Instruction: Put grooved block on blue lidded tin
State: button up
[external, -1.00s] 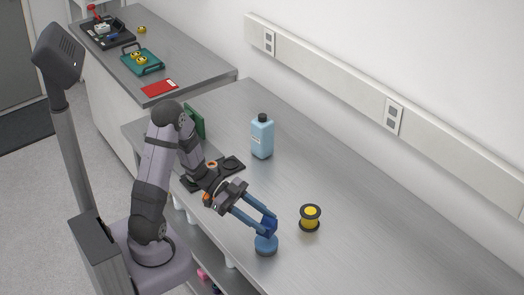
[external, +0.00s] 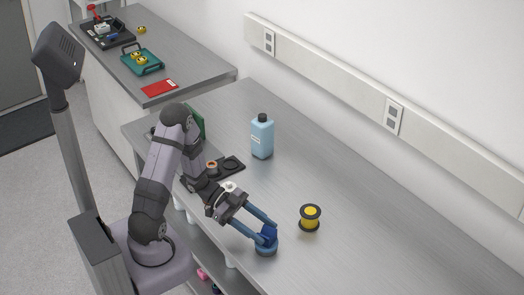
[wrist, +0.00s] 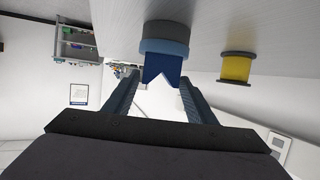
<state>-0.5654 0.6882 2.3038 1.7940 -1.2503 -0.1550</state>
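The grooved block (external: 267,233), dark blue with a V-shaped notch, sits on the blue lidded tin (external: 266,249) near the bench's front edge. In the wrist view the block (wrist: 162,66) touches the round tin (wrist: 165,38), with the notch facing away from the tin. My gripper (external: 264,231) is open, its two blue fingers spread on either side of the block. In the wrist view my gripper (wrist: 158,77) shows a gap between the left finger and the block; the right finger is close to the block's edge, and contact there is unclear.
A yellow spool with dark flanges (external: 310,218) stands right of the tin. A light blue bottle with a black cap (external: 262,137) stands farther back. A dark tray (external: 233,165) lies near my arm. The bench right of the spool is clear.

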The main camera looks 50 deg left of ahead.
jog(key=shift+o, duration=0.3)
jog(key=shift+r, duration=0.25)
jog(key=shift+a, duration=0.3)
jog(key=b+v, duration=0.2)
jog(key=v, duration=0.9)
jog(key=shift+a+b, duration=0.15)
jog(key=shift+b, duration=0.15)
